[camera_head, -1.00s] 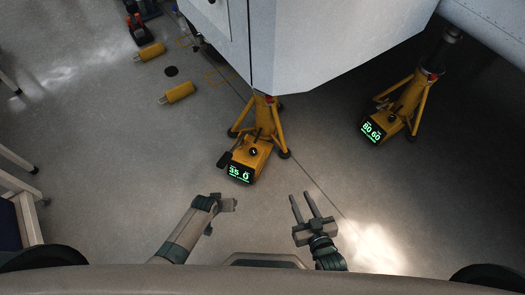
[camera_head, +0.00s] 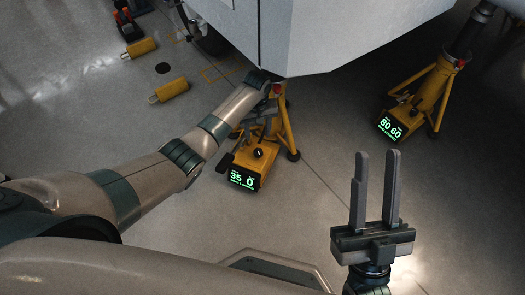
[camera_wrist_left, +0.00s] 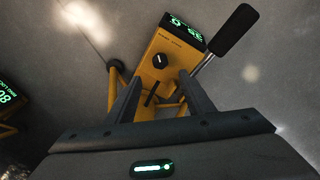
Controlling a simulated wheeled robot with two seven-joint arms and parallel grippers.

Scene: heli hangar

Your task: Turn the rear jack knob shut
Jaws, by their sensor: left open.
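A yellow jack (camera_head: 246,168) stands on the floor below the aircraft, its green display reading 35 and 0. A round black knob (camera_head: 259,153) sits on its box. In the left wrist view the knob (camera_wrist_left: 160,60) shows a white pointer line and lies just beyond the fingertips, between them in the picture. My left gripper (camera_head: 262,116) is open near the jack's legs, behind the knob, partly hidden by its own wrist. In its own view the left gripper (camera_wrist_left: 162,84) is empty. My right gripper (camera_head: 376,165) is open and empty over the floor.
A second yellow jack (camera_head: 421,101), reading 80 and 60, stands at right. The pale aircraft body (camera_head: 340,35) hangs over the first jack. A black-handled lever (camera_wrist_left: 233,35) sticks out beside its box. Yellow cylinders (camera_head: 168,91) lie at upper left.

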